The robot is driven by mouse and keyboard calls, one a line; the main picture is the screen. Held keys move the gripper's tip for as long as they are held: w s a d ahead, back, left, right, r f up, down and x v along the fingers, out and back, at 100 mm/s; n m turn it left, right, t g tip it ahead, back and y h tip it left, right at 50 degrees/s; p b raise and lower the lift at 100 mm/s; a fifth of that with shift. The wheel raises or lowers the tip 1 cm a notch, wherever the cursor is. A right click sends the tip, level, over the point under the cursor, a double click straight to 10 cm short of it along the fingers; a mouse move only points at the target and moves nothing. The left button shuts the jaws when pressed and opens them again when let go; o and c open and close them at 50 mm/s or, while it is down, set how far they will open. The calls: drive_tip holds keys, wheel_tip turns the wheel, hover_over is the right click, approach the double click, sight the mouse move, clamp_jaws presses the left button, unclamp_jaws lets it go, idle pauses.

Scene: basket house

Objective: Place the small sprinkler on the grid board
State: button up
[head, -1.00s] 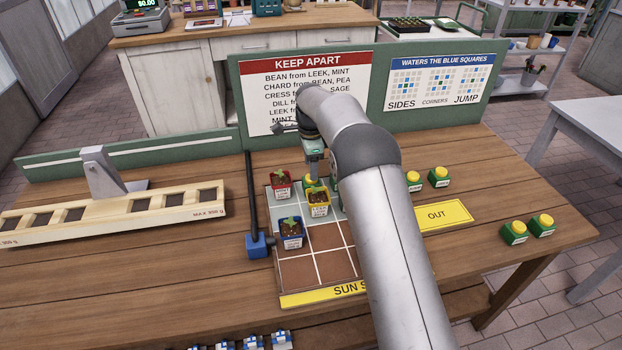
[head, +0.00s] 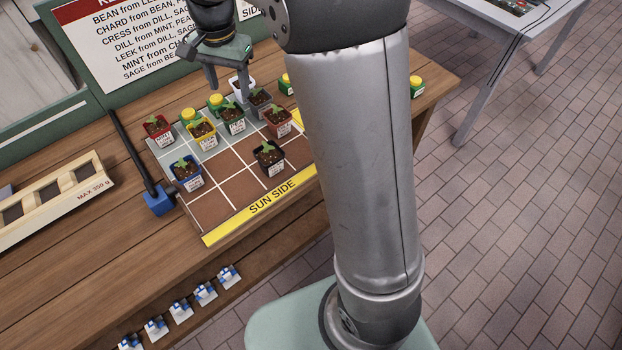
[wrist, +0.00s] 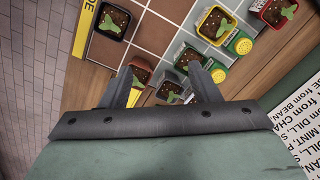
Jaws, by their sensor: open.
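The grid board (head: 216,207) lies on the wooden table, with its yellow "SUN SIDE" edge toward me. Two green sprinklers with yellow caps stand at its back part, one (head: 188,117) behind the yellow pot and one (head: 215,101) behind the green pot. Another sprinkler (head: 286,84) shows beside my arm, and one (head: 416,86) stands at the table's right. Their labels are too small to read, so I cannot tell which is the small one. My gripper (head: 229,90) is open above the board's back right; the wrist view shows its fingers (wrist: 162,72) apart over pots.
Potted seedlings crowd the board: red (head: 157,125), yellow (head: 202,132), blue (head: 186,172), green (head: 231,118), terracotta (head: 278,120) and black (head: 268,157). Front-left cells are bare. A wooden rack (head: 60,207) lies left. My arm hides much of the table's right.

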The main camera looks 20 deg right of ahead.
drive_tip(key=s+d+f+n, duration=0.1)
drive_tip(key=s+d+n, duration=0.1)
drive_tip(key=s, duration=0.7)
drive_tip(key=s+d+f+n, duration=0.2)
drive_tip(key=s+d+n, duration=0.1)
drive_tip(key=s, duration=0.6)
drive_tip(key=s+d+f+n, duration=0.2)
drive_tip(key=s+n, duration=0.1)
drive_tip(key=s, duration=0.6)
drive_tip(key=shift+d, duration=0.15)
